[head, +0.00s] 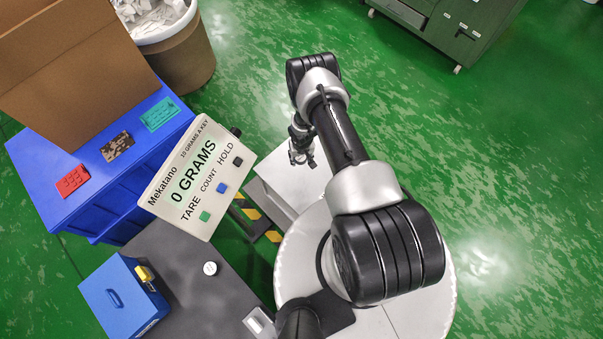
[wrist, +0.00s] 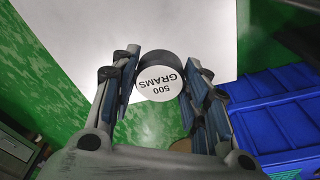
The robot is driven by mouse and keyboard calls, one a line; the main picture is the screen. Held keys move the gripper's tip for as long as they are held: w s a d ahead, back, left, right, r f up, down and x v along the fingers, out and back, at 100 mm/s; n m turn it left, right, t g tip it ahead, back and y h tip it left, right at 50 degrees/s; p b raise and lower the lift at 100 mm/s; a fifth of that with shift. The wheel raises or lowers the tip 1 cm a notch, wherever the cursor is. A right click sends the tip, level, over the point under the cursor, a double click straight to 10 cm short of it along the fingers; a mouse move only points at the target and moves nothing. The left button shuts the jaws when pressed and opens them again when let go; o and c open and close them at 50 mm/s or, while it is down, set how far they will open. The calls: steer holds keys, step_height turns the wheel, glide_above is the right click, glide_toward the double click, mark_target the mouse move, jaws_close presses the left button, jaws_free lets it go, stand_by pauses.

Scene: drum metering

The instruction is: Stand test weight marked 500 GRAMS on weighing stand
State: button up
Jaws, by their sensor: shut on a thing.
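The test weight (wrist: 158,84) shows in the wrist view, its round white face reading 500 GRAMS, with a dark rim. My gripper (head: 302,156) is shut on it, one finger on each side. In the head view the weight cannot be made out at the gripper. A pale flat top (head: 292,181), apparently the weighing stand, lies below and around my gripper; a white surface (wrist: 90,35) also fills the upper wrist view behind the weight. I cannot tell the gap between weight and surface. The display panel (head: 198,178) reads 0 GRAMS.
A dark table (head: 190,262) carries a small white round piece (head: 210,268) and a blue case (head: 122,297). A paper bin (head: 187,62) stands behind. Green floor is clear on the right.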

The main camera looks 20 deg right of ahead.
mark_target(301, 173)
step_height(301, 173, down, 14)
steer(key=b, duration=1.2)
steer(key=shift+r, duration=0.2)
steer(key=shift+f+b, duration=0.2)
steer(key=shift+b, duration=0.2)
steer(key=o, duration=1.5)
steer(key=shift+c, duration=0.2)
